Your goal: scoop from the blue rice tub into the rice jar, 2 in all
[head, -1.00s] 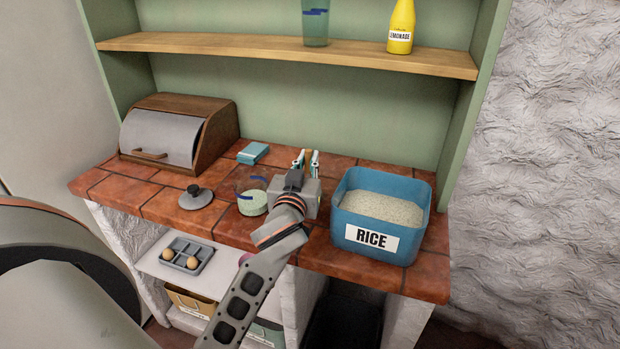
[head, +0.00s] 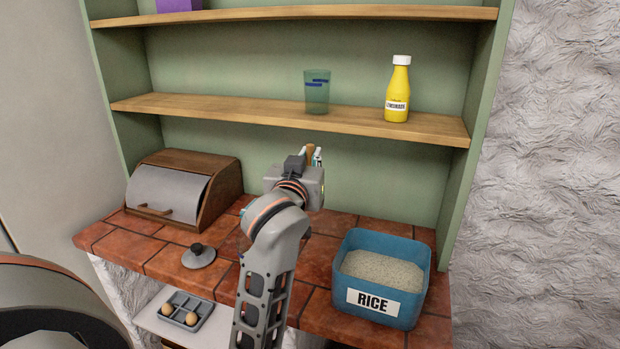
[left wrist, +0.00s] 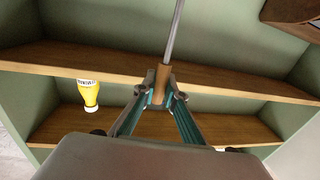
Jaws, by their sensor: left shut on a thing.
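The blue rice tub (head: 372,302) stands at the right of the tiled counter, with rice (head: 383,270) in it. My left gripper (head: 311,156) is raised above the counter, at about the lower shelf's height. It is shut on the wooden handle (left wrist: 161,84) of a tool with a thin metal shaft (left wrist: 174,32). The tool's scooping end is out of view, so I cannot tell whether it holds rice. The rice jar is hidden behind my left arm in the head view. A grey lid with a dark knob (head: 198,257) lies on the counter. My right gripper is not in view.
A bread box (head: 185,190) stands at the back left. The lower shelf (head: 240,112) holds a glass (head: 317,92) and a lemonade bottle (head: 398,88), near the raised gripper. An egg tray (head: 183,312) sits below the counter. A rough wall (head: 550,180) bounds the right.

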